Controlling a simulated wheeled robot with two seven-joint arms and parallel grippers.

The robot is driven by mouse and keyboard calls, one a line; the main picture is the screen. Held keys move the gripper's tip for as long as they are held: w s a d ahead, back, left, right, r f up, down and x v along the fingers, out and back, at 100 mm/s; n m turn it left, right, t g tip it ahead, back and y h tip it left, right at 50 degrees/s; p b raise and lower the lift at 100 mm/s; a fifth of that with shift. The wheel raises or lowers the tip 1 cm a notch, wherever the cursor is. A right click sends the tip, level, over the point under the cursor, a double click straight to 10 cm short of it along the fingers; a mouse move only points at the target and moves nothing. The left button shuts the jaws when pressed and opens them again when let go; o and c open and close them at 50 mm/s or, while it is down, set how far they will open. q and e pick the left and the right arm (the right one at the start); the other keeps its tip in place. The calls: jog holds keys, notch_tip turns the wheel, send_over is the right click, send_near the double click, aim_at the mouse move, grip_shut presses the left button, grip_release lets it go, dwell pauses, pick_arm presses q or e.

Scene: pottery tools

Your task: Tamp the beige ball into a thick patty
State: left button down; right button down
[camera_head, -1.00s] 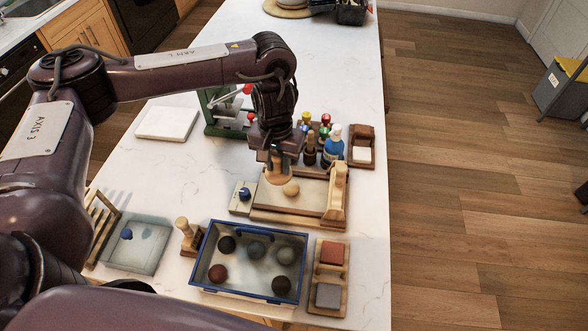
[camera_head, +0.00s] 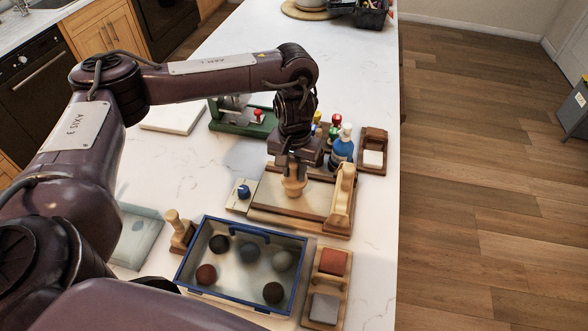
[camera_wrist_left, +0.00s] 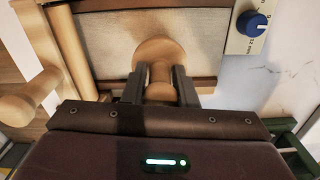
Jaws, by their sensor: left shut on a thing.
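My left gripper (camera_head: 297,165) is shut on the handle of a wooden tamper (camera_head: 294,188) and holds it upright, low over the wood-framed work board (camera_head: 265,214). In the left wrist view, the fingers (camera_wrist_left: 158,88) sit on both sides of the tamper's handle, with its round head (camera_wrist_left: 160,46) over the pale board surface (camera_wrist_left: 105,42). The beige ball is not visible in either current view; the tamper appears to cover its place. I cannot tell whether the tamper touches it. My right gripper is not in view.
A blue-rimmed tray (camera_head: 240,222) with several dark balls stands in front of the board. A second wooden stamp (camera_head: 180,231) is left of it. A blue-knobbed panel (camera_head: 243,193) adjoins the board's left. Bottles (camera_head: 342,148) stand behind. The counter's left middle is clear.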

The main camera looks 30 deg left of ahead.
pick_arm(q)
jog(key=shift+s+a, duration=0.1)
jog(key=shift+f, duration=0.6)
dwell(0.3)
jog(key=shift+s+f, duration=0.1)
jog(key=shift+f, duration=0.25)
dwell(0.4)
jog(key=shift+r, duration=0.25)
jog(key=shift+r+p, duration=0.75)
jog(key=shift+p, duration=0.2)
jog(key=shift+f, duration=0.7)
jog(key=shift+f+b, duration=0.35)
jog(key=shift+f, duration=0.15)
